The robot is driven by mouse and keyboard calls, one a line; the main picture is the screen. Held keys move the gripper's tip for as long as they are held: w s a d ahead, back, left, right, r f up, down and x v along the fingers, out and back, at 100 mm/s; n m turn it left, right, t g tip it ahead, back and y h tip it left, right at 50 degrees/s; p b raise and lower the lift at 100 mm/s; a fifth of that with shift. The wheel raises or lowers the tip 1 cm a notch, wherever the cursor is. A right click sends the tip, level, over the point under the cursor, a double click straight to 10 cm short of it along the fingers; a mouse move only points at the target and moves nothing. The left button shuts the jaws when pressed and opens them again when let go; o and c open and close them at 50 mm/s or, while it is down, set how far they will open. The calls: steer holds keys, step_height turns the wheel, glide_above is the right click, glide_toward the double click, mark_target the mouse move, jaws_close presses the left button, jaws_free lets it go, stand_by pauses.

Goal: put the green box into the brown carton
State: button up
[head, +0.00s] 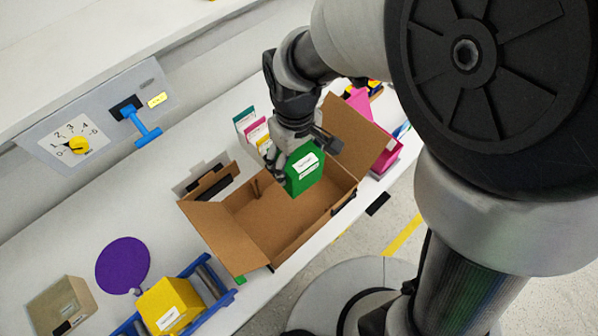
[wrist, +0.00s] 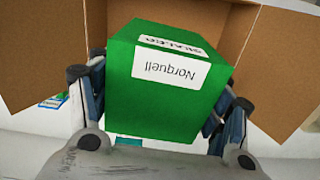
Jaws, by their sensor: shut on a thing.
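The green box (head: 304,172) has a white label and is held by my gripper (head: 294,152) over the right part of the open brown carton (head: 262,232). In the wrist view the green box (wrist: 165,100) fills the middle, its label reading "Norquell", with a gripper finger (wrist: 160,110) on each side of it. The carton stands on the table with its flaps spread, and its visible floor is bare. Its cardboard (wrist: 45,50) shows behind the box in the wrist view. I cannot tell whether the box's lower edge is below the carton's rim.
A yellow box (head: 168,305) sits on a blue-railed roller stand at the lower left, near a purple disc (head: 123,265) and a tan box (head: 60,306). A panel with a yellow rotary knob (head: 79,145) and blue lever (head: 142,126) is upper left. A pink bin (head: 387,155) stands right.

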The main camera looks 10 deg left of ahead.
steer(key=shift+s+a+f+n, duration=0.2)
steer(key=shift+a+f+n, duration=0.25)
steer(key=shift+a, duration=0.3)
steer(key=shift+s+f+b, duration=0.1)
steer(key=shift+f+b, duration=3.05)
steer(key=shift+f, duration=6.15)
steer(key=shift+d, duration=0.1)
steer(key=shift+f, duration=0.2)
steer(key=o, duration=1.3)
steer(key=shift+o, duration=0.2)
steer(key=shift+r, duration=0.1)
